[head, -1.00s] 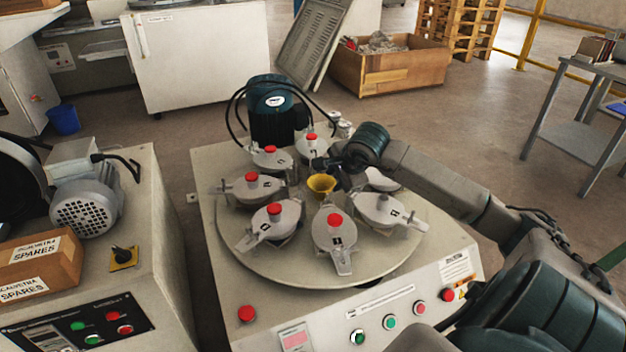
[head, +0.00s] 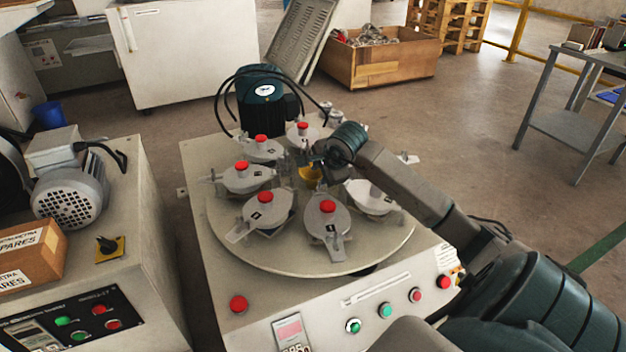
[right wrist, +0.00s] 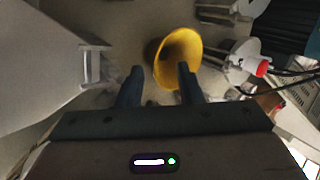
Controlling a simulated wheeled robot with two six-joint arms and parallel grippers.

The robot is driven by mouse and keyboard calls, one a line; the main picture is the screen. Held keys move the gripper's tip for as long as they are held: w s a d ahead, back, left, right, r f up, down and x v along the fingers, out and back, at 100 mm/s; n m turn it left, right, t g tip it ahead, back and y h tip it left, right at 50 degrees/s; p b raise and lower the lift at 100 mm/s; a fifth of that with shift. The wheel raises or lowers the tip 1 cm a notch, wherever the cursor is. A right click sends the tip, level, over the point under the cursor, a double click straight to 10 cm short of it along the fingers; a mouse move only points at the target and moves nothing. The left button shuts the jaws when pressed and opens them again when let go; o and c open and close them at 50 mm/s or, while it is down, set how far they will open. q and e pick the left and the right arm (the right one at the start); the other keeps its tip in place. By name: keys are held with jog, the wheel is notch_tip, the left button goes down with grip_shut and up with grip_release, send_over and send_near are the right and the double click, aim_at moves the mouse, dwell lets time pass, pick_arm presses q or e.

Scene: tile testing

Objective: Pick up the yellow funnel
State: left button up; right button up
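The yellow funnel (head: 309,176) stands near the middle of the round turntable (head: 290,262), among grey lidded jars, several with red knobs. My right gripper (head: 308,160) is at the funnel and covers part of it in the head view. In the right wrist view, the funnel's wide yellow mouth (right wrist: 180,58) shows just beyond the fingertips, closer to the right-hand finger. The two fingers of the right gripper (right wrist: 160,84) are apart with nothing clamped between them. My left gripper is not in view.
Jars ring the funnel closely, such as the front one (head: 327,220) and the left one (head: 247,178). A dark motor (head: 262,100) with cables stands behind the turntable. A bench with a grey motor (head: 70,195) is at the left.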

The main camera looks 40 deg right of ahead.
aim_at(314, 182)
jog(key=b+x, duration=0.1)
jog(key=x, duration=0.3)
jog(key=shift+s+f+b, duration=0.1)
jog(key=shift+b, duration=0.3)
jog(key=shift+c, duration=0.4)
grip_shut()
